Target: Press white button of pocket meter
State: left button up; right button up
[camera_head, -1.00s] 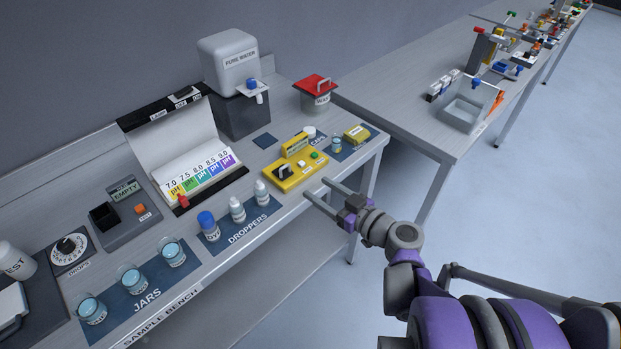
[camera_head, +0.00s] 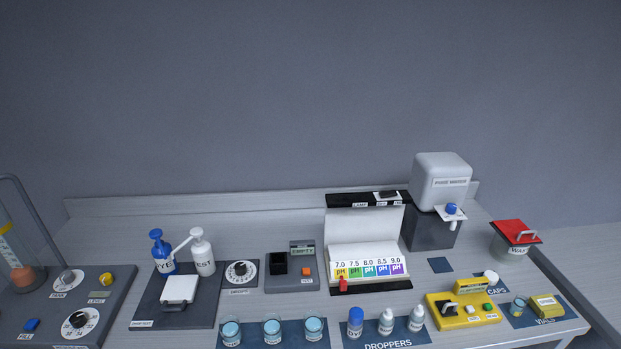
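A yellow device (camera_head: 440,316), which looks like the pocket meter, lies at the front right of the bench. A small white button (camera_head: 470,310) and a green button (camera_head: 488,307) show on its top. A black part (camera_head: 449,308) sits at its left end, and a raised yellow display block (camera_head: 470,287) stands at its back. Its lettering is too small to read. Neither of my grippers is in view.
Bottles on the droppers mat (camera_head: 385,342) stand left of the yellow device. A vial and a yellow box (camera_head: 545,306) sit on the mat to its right. Behind are a water dispenser (camera_head: 440,190) and a red-lidded waste pot (camera_head: 515,240).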

aim_at(470, 309)
jog(key=z, duration=1.3)
